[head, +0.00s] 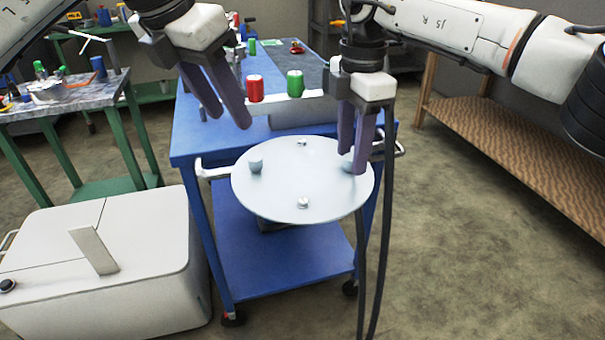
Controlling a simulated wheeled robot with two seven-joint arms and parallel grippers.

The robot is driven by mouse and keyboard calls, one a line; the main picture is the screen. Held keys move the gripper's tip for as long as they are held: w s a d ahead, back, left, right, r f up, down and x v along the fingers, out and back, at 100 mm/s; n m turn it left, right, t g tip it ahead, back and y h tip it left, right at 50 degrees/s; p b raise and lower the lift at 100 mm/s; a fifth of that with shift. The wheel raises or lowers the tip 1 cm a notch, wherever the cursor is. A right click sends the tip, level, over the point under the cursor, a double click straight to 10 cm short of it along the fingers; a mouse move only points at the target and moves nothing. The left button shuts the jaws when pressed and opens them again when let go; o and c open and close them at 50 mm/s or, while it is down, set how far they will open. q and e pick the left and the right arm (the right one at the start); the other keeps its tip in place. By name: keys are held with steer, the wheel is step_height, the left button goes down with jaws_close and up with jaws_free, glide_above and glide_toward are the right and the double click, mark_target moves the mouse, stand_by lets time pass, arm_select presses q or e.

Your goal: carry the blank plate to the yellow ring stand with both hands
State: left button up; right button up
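The blank plate (296,184) is a pale round disc with small knobs on top, lying level at the near end of the blue cart. One grey knob (256,165) is on its left side and another grey knob (346,161) on its right. My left gripper (232,121) is above and behind the plate's left side, with a gap between its fingers and nothing held. My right gripper (353,162) is low over the plate's right side. Its fingertips overlap the right knob in the picture, so I cannot tell whether they close on it. No yellow ring stand shows.
The blue cart (275,268) carries a red cylinder (255,88) and a green cylinder (295,83). A white box-shaped unit (145,245) stands left on the floor. A wooden shelf bench (500,135) is at right. Floor at front right is clear.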

steer(key=shift+r, duration=0.55)
step_height(320, 180, up, 11)
steer(key=shift+f, duration=0.1)
